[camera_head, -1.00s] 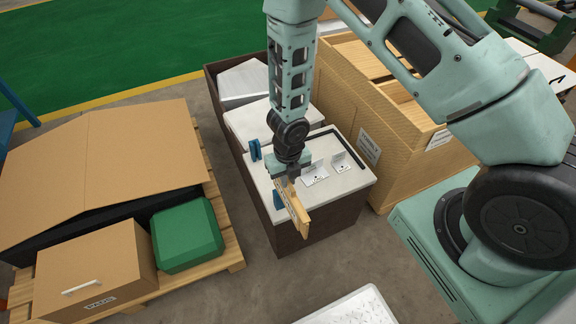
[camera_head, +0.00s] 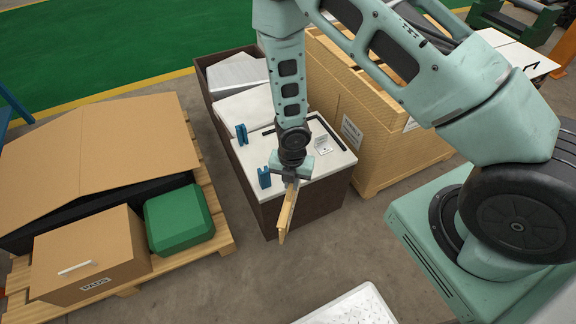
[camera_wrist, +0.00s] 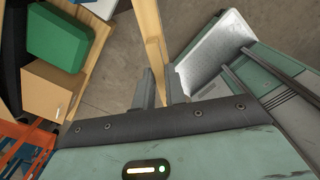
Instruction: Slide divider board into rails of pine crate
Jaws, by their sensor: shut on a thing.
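My gripper (camera_head: 291,179) is shut on a long, narrow pale wooden board (camera_head: 287,212), which I take to be the divider board. It hangs out past the front edge of the white-topped dark cabinet, above the floor. The board (camera_wrist: 152,35) also shows in the wrist view, running up from between my two grey fingers (camera_wrist: 160,90). A large tan wooden crate (camera_head: 378,146) with white labels, probably the pine crate, stands behind and right of the cabinet, apart from the board. My arm hides part of it. I cannot make out rails inside it.
Two blue brackets (camera_head: 264,177) and a small light bracket (camera_head: 323,145) stand on the cabinet's white top (camera_head: 333,160). A pallet (camera_head: 222,225) at left carries cardboard boxes and a green case (camera_head: 180,218). A white panel (camera_head: 350,308) lies at the bottom. Grey floor between is clear.

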